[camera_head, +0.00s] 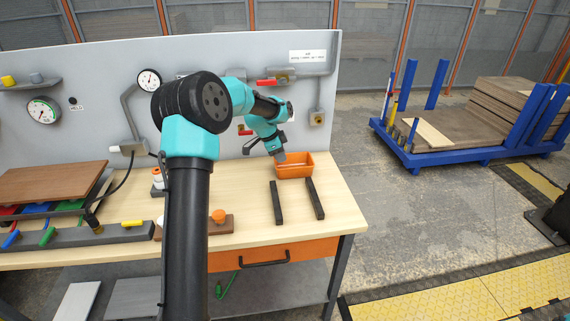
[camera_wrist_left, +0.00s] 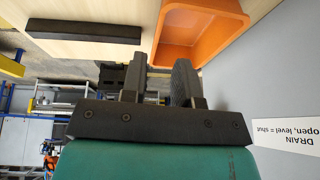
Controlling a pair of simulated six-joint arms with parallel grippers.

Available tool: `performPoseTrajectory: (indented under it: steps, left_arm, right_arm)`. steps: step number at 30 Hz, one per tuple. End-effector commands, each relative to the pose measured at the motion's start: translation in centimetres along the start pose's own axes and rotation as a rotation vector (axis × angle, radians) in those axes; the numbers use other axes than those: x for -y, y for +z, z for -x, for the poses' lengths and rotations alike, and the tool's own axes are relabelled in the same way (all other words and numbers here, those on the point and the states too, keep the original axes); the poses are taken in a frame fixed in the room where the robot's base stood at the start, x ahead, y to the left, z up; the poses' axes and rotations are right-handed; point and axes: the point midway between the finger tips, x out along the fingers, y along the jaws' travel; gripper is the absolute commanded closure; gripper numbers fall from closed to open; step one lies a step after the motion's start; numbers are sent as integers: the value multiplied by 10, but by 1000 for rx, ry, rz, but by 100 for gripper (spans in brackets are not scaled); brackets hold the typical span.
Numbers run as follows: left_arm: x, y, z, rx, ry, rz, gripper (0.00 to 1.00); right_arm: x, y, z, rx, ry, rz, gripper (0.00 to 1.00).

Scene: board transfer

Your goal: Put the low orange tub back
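The low orange tub (camera_head: 296,173) stands at the back right of the wooden bench top, close to the grey back panel. In the left wrist view the tub (camera_wrist_left: 215,58) fills the upper middle. My left gripper (camera_head: 280,157) is at the tub's left back corner, pointing down. In the left wrist view its two dark fingers (camera_wrist_left: 159,80) are apart, with an orange wall of the tub showing in the gap. I cannot tell whether either finger touches the wall. The tub looks empty. My right gripper is not in view.
Two dark bars (camera_head: 277,203) and (camera_head: 315,198) lie on the bench in front of the tub. The back panel (camera_head: 245,60) carries gauges, pipes and red-handled valves. A brown board (camera_head: 50,181) lies at the left. A blue cart (camera_head: 440,150) stands beyond the bench at right.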

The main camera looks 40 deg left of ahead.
Motion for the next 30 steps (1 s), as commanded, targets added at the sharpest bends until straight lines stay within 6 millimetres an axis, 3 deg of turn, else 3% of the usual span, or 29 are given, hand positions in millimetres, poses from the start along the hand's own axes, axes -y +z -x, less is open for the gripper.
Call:
performPoseTrajectory:
  steps: [3, 8, 30]
  left_arm:
    - [0, 0, 16, -1, -2, 0, 72]
    - [0, 0, 24, 0, 0, 0, 72]
    - [-3, -4, 21, -1, 4, 1, 72]
  right_arm:
    - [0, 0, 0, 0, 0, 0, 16]
    - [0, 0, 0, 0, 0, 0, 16]
    - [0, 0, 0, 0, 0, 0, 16]
